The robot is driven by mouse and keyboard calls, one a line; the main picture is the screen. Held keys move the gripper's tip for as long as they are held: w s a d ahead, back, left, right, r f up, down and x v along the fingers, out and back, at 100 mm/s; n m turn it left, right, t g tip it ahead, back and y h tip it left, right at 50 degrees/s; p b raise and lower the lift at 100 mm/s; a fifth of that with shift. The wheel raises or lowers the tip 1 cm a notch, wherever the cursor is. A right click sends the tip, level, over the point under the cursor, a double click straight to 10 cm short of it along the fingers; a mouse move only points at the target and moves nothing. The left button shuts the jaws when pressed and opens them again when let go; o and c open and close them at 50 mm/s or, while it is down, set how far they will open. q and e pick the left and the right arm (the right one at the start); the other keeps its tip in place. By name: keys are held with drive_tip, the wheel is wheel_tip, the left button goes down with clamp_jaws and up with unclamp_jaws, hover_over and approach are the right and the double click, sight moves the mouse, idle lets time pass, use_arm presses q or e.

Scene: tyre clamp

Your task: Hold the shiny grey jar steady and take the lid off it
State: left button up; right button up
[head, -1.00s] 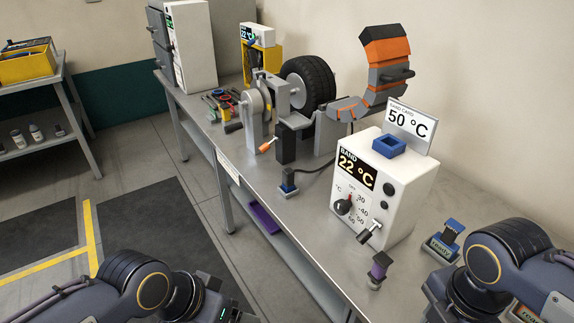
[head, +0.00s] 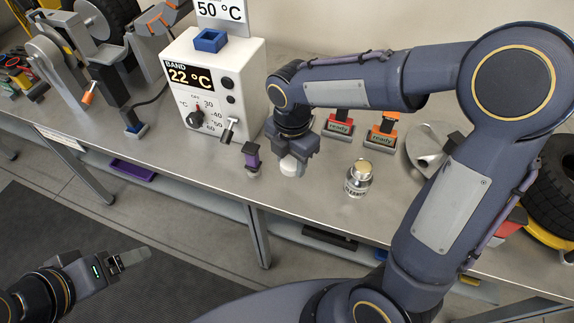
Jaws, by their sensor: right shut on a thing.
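The shiny grey jar (head: 357,187) stands upright on the bench near its front edge, with a rounded shiny lid (head: 362,169) on top. My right gripper (head: 293,160) points down over the bench, left of the jar and apart from it. It is shut on a small whitish thing (head: 292,166), mostly hidden by the jaws, so I cannot tell what it is. My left gripper (head: 135,258) is at the lower left, off the front of the bench and far from the jar. Whether its fingers are apart is unclear.
Red (head: 340,122) and orange (head: 383,128) "ready" blocks stand behind the jar. A grey metal disc (head: 432,148) lies to its right. My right forearm spans overhead.

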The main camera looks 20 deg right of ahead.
sight(288, 160)
drive_tip(key=w+f, duration=0.2)
drive_tip(key=shift+w+f, duration=0.15)
drive_tip(key=shift+f, duration=1.85)
drive_tip(key=shift+f+b, duration=0.15)
drive_tip(key=shift+b, duration=0.2)
drive_tip(key=o, duration=1.1)
